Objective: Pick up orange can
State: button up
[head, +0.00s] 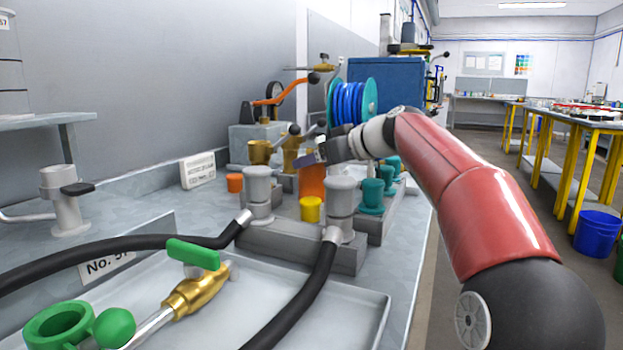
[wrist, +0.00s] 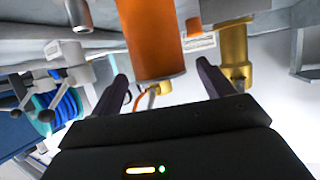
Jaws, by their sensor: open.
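The orange can (head: 312,182) is an upright orange cylinder among the fittings on the grey bench, behind a small yellow cup (head: 310,209). In the head view my gripper (head: 309,157) is at the can's upper end and hides part of it. My gripper (wrist: 162,72) is open there, with a visible gap between each finger and the can. I cannot tell how far the can reaches between the fingers.
Grey valve posts (head: 341,203) with black hoses stand in front, teal fittings (head: 373,195) to the right. A brass fitting (wrist: 234,50) is close beside one finger. A blue hose reel (head: 352,102) stands behind. A smaller orange cup (head: 234,183) is left.

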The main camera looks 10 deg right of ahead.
jog(key=shift+w+a+f, duration=0.2)
jog(key=shift+w, duration=0.1)
jog(key=shift+c, duration=0.2)
jog(key=shift+r, duration=0.1)
jog(key=c, duration=1.4)
